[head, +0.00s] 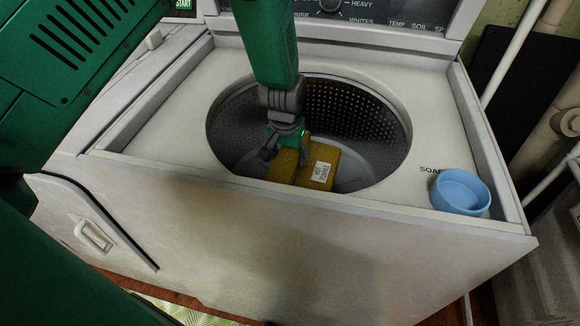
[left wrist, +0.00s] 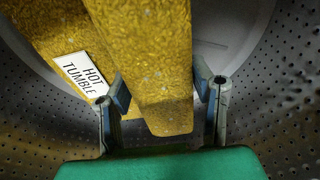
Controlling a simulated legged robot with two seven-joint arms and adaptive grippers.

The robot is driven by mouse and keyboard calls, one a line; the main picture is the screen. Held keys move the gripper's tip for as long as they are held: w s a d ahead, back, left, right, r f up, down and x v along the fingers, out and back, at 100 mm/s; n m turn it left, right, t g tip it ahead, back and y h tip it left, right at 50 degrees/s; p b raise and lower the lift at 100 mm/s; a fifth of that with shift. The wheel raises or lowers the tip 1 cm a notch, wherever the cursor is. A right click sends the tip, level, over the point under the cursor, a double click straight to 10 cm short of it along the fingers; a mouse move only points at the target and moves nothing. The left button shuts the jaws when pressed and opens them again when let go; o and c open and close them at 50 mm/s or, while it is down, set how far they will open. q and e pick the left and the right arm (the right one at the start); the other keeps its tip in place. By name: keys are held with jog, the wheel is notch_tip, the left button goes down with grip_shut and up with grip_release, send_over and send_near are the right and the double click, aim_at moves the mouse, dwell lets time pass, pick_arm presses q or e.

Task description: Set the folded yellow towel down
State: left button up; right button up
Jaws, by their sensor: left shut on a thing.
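The folded yellow towel (head: 318,168) is in the round drum opening of the white washing machine (head: 200,205). It carries a white label reading HOT TUMBLE. My left gripper (head: 284,157) reaches down into the opening and is shut on the towel. In the left wrist view the towel (left wrist: 152,60) has two thick folds, and the fingers (left wrist: 165,98) sit on both sides of the right one. The labelled fold lies outside the fingers, to the left. Whether the towel touches the drum floor I cannot tell. My right gripper is not in view.
The perforated metal drum (head: 355,105) surrounds the towel. A blue bowl (head: 461,191) stands on the washer's top at the right, by the SOAP lettering. The control panel (head: 345,12) rises behind the opening. Pipes (head: 515,45) run along the right.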

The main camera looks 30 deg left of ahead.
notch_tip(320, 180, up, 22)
jog(key=p, duration=2.1)
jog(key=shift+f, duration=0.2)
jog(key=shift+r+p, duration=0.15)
jog(key=shift+p, duration=0.2)
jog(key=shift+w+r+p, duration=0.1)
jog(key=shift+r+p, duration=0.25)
